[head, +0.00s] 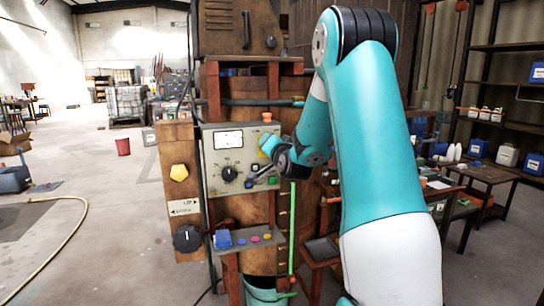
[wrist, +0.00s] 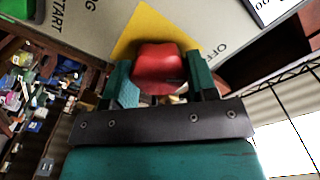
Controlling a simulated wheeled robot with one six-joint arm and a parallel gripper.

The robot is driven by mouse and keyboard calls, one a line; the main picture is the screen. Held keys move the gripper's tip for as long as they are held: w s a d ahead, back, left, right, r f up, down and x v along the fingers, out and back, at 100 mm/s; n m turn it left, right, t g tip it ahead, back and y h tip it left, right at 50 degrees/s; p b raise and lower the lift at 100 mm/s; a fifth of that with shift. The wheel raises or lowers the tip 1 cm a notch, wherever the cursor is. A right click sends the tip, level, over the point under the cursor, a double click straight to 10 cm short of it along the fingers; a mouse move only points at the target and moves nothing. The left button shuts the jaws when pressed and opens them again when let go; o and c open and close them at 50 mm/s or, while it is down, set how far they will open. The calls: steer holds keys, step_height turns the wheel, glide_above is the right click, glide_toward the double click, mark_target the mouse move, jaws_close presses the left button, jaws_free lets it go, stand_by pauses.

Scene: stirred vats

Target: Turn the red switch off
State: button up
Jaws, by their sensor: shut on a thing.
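The red switch (wrist: 158,68) sits on a yellow plate (wrist: 126,42) on a grey panel, in the upper middle of the wrist view. My gripper (wrist: 160,82) has one teal finger on each side of the switch, and it is shut on it. The switch's lower part is hidden by my gripper. In the head view, my arm reaches to the right side of the grey control panel (head: 216,149). I cannot make out the red switch there.
The panel carries a white meter (head: 228,140) and a black dial (head: 229,173). Left of it are a yellow knob (head: 179,172) and a larger black knob (head: 187,238). A shelf with coloured buttons (head: 254,239) juts out below. Open floor lies left; a hose (head: 68,243) crosses it.

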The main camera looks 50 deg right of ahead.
steer(key=shift+f+n+b, duration=0.15)
steer(key=shift+n+b, duration=0.4)
steer(key=shift+n, duration=0.05)
steer(key=o, duration=0.9)
steer(key=shift+b+v, duration=4.8)
steer(key=shift+v, duration=3.9)
steer(key=shift+d, duration=0.1)
